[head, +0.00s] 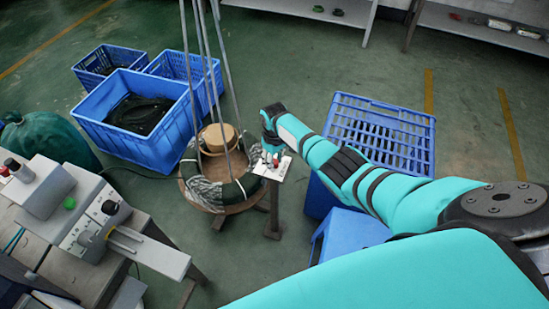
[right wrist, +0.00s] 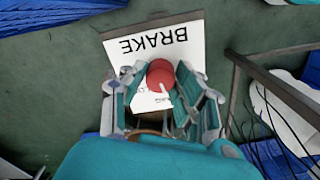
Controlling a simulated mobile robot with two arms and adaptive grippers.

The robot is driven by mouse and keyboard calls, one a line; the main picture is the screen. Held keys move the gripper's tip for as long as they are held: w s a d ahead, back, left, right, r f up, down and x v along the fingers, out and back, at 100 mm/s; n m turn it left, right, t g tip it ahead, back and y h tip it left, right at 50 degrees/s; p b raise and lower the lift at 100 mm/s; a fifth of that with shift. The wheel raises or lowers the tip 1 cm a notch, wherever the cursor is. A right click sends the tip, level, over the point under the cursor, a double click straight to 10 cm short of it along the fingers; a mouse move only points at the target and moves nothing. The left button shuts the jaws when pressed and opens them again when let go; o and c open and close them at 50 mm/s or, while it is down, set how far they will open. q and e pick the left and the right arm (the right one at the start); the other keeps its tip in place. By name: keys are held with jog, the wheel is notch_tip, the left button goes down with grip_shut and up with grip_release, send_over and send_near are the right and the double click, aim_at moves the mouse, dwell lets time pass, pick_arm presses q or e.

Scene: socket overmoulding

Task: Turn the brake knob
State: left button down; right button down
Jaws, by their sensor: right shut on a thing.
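The brake knob is a red round knob (right wrist: 160,74) with a white pointer line, on a white panel lettered BRAKE (right wrist: 155,40) in the right wrist view. In the head view the same small white panel (head: 280,173) stands on a post beside the cable stand. My right gripper (right wrist: 157,92) is over the panel with one finger on each side of the knob, shut on it. In the head view my right gripper (head: 270,152) hides much of the knob. My left gripper is not in view.
A round stand with coiled cable (head: 206,192) and upright rods is just left of the panel. Blue crates (head: 160,155) stand behind it, and another blue crate (head: 410,125) is right of my arm. A grey machine (head: 75,195) is at the left.

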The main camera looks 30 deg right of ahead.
aim_at(275, 162)
jog(key=shift+a+m, duration=0.1)
jog(key=shift+m, duration=0.8)
jog(key=c, duration=1)
grip_release()
jog(key=shift+o, duration=0.2)
notch_tip(275, 162, up, 12)
jog(key=shift+s, duration=0.1)
